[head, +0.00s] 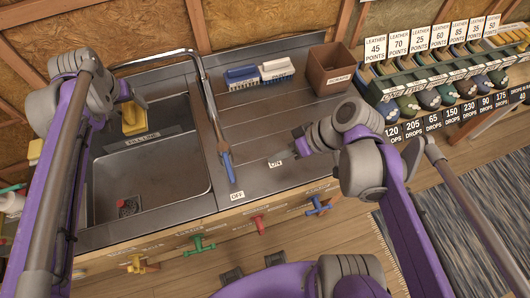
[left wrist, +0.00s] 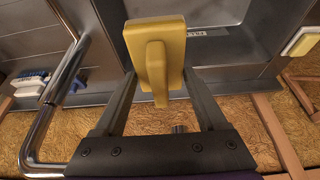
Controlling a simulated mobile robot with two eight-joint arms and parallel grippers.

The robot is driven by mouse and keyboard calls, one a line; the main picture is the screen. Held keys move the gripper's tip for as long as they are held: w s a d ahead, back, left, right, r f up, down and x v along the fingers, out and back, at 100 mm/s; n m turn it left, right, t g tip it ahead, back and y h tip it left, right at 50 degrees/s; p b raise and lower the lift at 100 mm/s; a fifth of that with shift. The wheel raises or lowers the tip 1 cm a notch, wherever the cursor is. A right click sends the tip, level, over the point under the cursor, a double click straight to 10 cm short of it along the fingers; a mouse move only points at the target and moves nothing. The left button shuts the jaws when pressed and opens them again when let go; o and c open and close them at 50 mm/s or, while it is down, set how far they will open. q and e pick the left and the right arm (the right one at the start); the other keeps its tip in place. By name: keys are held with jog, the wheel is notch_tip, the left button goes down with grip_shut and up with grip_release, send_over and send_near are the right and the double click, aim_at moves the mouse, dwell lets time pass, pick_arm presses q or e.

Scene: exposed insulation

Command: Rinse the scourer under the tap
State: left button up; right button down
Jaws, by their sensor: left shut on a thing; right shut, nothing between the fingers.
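The scourer (head: 133,118), a yellow block with a raised grip, is held above the sink (head: 200,170) near its back basin. In the left wrist view the scourer (left wrist: 150,38) sits between the fingers of my left gripper (left wrist: 163,95), which is shut on it. A lever with a blue handle (head: 227,166) points at the OFF label (head: 237,195). My right gripper (head: 285,150) is shut and empty, above the counter by the ON label (head: 275,163).
Blue and white brushes (head: 258,73) and a brown bin (head: 328,70) stand at the counter's back. Coloured valve handles (head: 259,224) stick out of the front. A yellow-and-white sponge (head: 35,150) lies left of the sink. A rack (head: 440,80) stands at right. The middle counter is clear.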

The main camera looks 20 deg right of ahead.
aim_at(144, 118)
pick_arm(q)
jog(key=shift+s+d, duration=0.7)
jog(key=shift+s, duration=0.3)
jog(key=shift+s+d, duration=0.7)
jog(key=shift+s, duration=0.25)
